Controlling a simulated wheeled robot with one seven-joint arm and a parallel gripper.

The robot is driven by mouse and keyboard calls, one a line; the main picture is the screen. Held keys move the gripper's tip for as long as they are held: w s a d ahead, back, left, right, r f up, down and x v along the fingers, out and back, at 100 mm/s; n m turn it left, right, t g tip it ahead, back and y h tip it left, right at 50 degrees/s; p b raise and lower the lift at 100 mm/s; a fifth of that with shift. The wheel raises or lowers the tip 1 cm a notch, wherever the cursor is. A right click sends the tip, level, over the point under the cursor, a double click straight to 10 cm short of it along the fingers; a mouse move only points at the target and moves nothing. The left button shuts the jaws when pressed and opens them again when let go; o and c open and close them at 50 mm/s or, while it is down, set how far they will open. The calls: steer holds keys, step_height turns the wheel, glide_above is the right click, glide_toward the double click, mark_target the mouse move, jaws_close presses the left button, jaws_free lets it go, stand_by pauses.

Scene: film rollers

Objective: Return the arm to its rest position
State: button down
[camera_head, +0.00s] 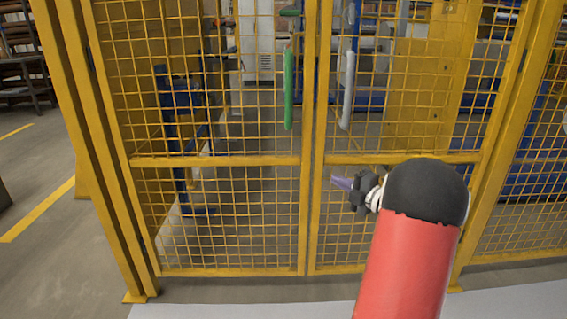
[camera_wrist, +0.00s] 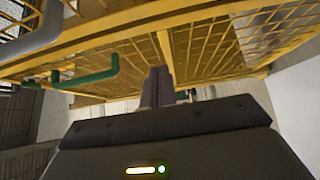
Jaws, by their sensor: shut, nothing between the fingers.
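My gripper (camera_head: 341,183) is in front of the right-hand door of a yellow mesh cage, pointing left in the head view. In the wrist view its two purple-grey fingers (camera_wrist: 157,87) are together, with nothing seen between them. My red arm with its black joint cover rises from the lower right of the head view and hides part of the lower right door. The gripper looks apart from the mesh, though the exact gap is hard to tell.
The yellow mesh doors (camera_head: 303,215) appear shut. A green handle (camera_head: 289,90) is on the left door and a grey handle (camera_head: 347,90) on the right door. The green handle (camera_wrist: 90,76) and grey handle (camera_wrist: 38,32) also show in the wrist view. Open floor (camera_head: 45,265) lies at left.

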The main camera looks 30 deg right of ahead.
steer(key=a+r+m+g+h, duration=0.2)
steer(key=a+r+m+h, duration=0.75)
steer(key=a+m, duration=0.2)
steer(key=s+a+f+m+g+y, duration=0.2)
steer(key=s+a+f+m+g, duration=0.2)
steer(key=s+a, duration=0.7)
steer(key=s+a+f+m+g+y, duration=0.3)
steer(key=s+a+f+m+g, duration=0.2)
steer(key=s+a, duration=0.7)
steer(key=shift+s+f+g+p, duration=0.25)
steer(key=shift+s+g+p, duration=0.2)
steer(key=shift+s, duration=0.8)
